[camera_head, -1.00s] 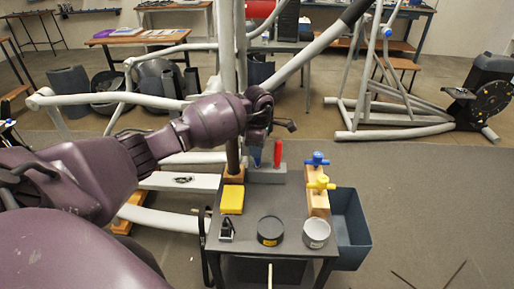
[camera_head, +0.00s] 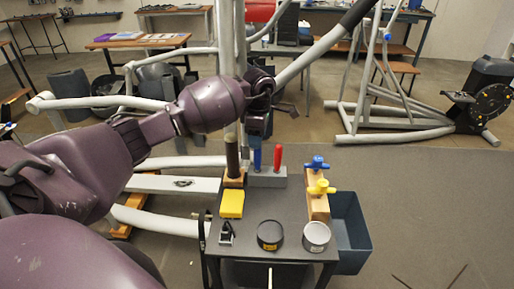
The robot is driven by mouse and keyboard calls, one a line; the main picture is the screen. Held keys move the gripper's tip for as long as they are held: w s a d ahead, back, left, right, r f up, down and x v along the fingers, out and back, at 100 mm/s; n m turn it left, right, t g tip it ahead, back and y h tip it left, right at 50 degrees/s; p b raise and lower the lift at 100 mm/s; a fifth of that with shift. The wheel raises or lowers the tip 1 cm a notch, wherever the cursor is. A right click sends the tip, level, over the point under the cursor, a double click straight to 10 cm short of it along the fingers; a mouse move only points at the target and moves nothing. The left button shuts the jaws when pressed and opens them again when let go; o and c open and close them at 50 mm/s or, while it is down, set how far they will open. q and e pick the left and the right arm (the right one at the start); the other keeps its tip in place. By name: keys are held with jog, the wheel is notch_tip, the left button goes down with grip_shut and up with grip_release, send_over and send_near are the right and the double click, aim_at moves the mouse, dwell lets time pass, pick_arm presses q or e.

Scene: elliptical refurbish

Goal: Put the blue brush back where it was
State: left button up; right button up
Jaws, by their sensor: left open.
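The blue brush (camera_head: 257,160) shows as an upright blue handle in the grey holder block (camera_head: 266,178) at the back of the small cart. A red-handled tool (camera_head: 278,157) stands upright beside it in the same block. My left gripper (camera_head: 258,138) is open and empty, just above the blue handle; small gaps or contact between them cannot be told. The lower end of the brush is hidden in the block. My right gripper is not in view.
The dark cart top (camera_head: 270,212) carries a yellow box (camera_head: 232,204), a black tin (camera_head: 270,235), a pale tin (camera_head: 316,236) and a wooden block with blue and yellow clamps (camera_head: 318,205). A grey bin (camera_head: 350,232) hangs at its right. A dark post stands left of the holder.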

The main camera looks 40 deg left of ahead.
pick_arm(q)
notch_tip(320, 180, up, 6)
jog(key=shift+d+r, duration=0.1)
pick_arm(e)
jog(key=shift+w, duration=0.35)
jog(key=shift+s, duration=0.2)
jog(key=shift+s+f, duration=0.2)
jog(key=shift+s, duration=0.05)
